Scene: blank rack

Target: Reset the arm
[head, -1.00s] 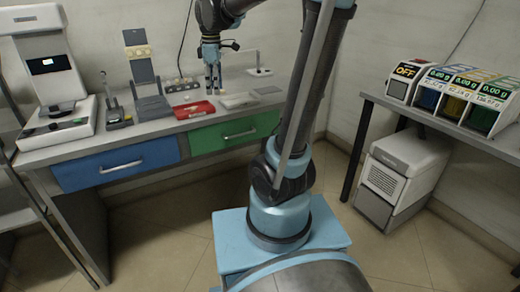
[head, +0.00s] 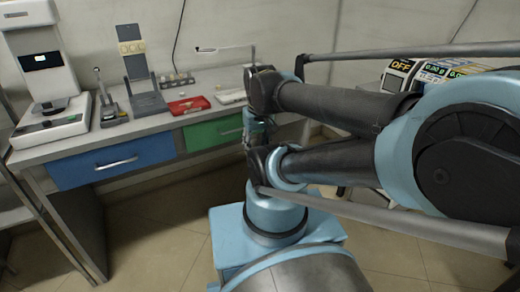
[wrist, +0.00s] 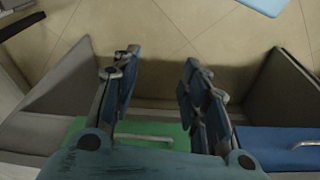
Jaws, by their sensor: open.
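My gripper (wrist: 160,75) shows in the wrist view with its two dark blue fingers spread apart and nothing between them. Beyond the fingers lie the tiled floor (wrist: 165,35) and the front of the green drawer (wrist: 150,133). In the head view my arm is folded, with its large elbow joint close to the camera at the right. The arm's far end hangs in front of the desk, near the green drawer (head: 212,133). The fingers cannot be made out in that view.
The desk (head: 150,124) has a blue drawer (head: 110,162) at left.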

